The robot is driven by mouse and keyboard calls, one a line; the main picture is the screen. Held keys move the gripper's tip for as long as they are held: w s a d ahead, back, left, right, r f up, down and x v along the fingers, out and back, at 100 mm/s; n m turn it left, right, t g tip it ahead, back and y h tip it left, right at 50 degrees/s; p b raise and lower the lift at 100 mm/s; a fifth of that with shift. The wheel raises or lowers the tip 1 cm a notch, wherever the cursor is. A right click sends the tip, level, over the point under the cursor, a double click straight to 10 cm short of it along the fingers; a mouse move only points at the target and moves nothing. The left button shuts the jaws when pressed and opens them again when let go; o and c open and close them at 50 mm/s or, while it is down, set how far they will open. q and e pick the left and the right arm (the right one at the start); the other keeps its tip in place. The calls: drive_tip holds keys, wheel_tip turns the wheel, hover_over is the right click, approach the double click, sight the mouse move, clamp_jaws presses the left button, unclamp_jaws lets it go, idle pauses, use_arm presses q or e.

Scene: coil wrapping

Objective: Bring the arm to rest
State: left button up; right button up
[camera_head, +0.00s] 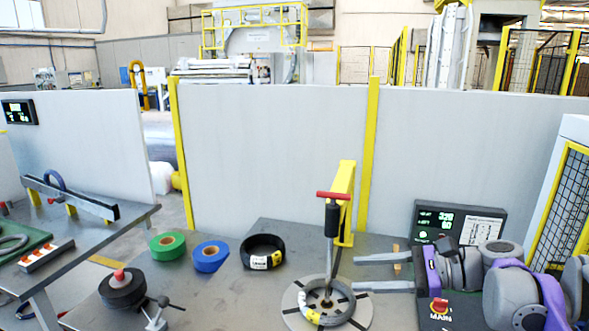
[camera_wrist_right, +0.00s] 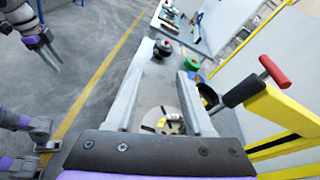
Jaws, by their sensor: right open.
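My right gripper (camera_head: 362,272) is at the right of the head view, with its two fingers apart and pointing left. Nothing is between them. In the right wrist view its fingers (camera_wrist_right: 160,88) stand wide apart above the bench. The round slotted turntable (camera_head: 295,315) is left of the gripper and apart from it. A coil (camera_head: 340,313) with a yellow-grey wrapped part lies on it. A dark jointed gripper, seemingly my left one (camera_wrist_right: 50,55), shows at the upper left of the right wrist view, over the floor; how far open it is cannot be made out.
A red-handled post tool with a yellow bracket (camera_head: 345,190) stands close by the turntable. Green tape (camera_head: 167,246), blue tape (camera_head: 210,256) and a black coil (camera_head: 263,251) lie on the bench. A display panel (camera_head: 455,224) stands behind my right arm. A yellow-framed mesh guard (camera_head: 565,210) is at right.

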drive_tip(key=s+a+f+n+g+h+p, duration=0.1)
drive_tip(key=s+a+f+n+h+p, duration=0.2)
drive_tip(key=s+f+n+h, duration=0.75)
use_arm(q)
wheel_tip(320, 180, up, 6)
drive_tip(key=w+p, duration=0.2)
drive_tip(key=shift+r, duration=0.15)
use_arm(e)
drive_tip(key=s+d+f+n+t+h, duration=0.1)
drive_tip(key=s+d+f+n+h, duration=0.1)
drive_tip(key=s+f, duration=0.3)
drive_tip(key=s+d+f+n+t+h, duration=0.1)
drive_tip(key=s+d+f+n, duration=0.3)
drive_tip(key=f, duration=0.5)
drive_tip(key=shift+s+d+f+h, duration=0.15)
drive_tip(key=shift+s+d+h, duration=0.3)
drive_tip(key=shift+s+d, duration=0.1)
